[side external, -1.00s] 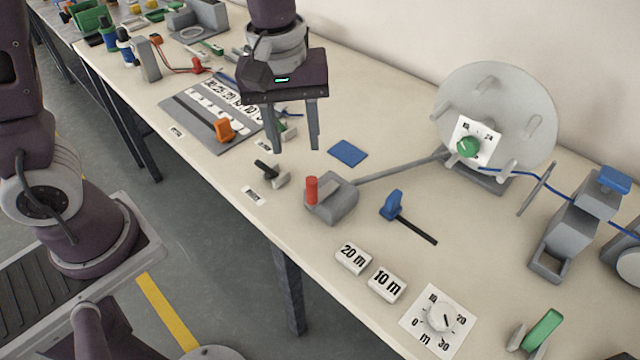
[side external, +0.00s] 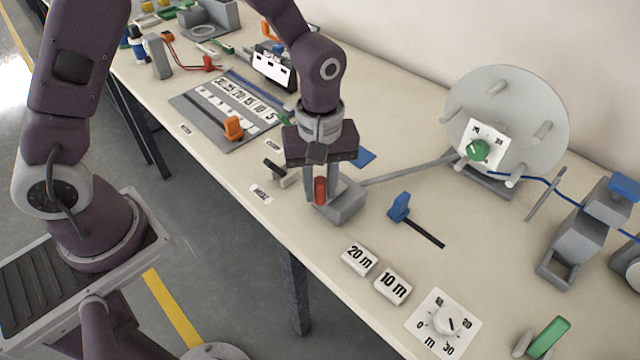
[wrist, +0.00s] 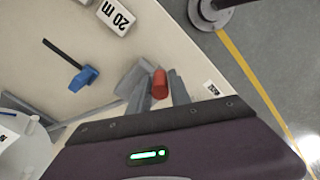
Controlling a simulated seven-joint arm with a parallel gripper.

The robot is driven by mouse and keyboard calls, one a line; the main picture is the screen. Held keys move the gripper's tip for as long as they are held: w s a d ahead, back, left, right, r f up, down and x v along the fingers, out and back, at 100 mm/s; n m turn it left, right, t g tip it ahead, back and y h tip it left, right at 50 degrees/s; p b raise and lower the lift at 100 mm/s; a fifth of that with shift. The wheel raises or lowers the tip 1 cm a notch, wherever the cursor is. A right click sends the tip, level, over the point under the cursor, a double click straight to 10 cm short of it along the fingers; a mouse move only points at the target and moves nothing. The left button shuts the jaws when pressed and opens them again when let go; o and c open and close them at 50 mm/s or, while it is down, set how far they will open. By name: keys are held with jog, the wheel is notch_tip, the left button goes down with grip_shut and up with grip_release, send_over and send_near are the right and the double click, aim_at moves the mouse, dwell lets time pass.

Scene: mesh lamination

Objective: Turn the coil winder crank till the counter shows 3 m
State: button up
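The crank's upright red handle (side external: 320,189) stands on a grey block (side external: 345,206), with a grey bar leading toward the large grey winder disc (side external: 520,110). My gripper (side external: 321,188) is lowered over the handle, its fingers on either side of it. In the wrist view the red handle (wrist: 159,84) lies between the fingers, with a gap showing beside it, so the gripper looks open. A white dial (side external: 443,322) marked 0 to 30 m lies at the front; its exact reading is too small to tell.
A black-topped lever (side external: 278,171) stands close on the left. A green knob (side external: 477,150) sits before the disc.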

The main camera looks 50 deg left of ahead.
grip_shut()
jog(key=w+a+m, duration=0.2)
jog(key=w+m, duration=0.1)
jog(key=m, duration=0.7)
jog(key=w+a+m, duration=0.3)
jog(key=m, duration=0.8)
jog(key=shift+w, duration=0.4)
jog(key=shift+m, duration=0.3)
jog(key=o, duration=0.5)
grip_release()
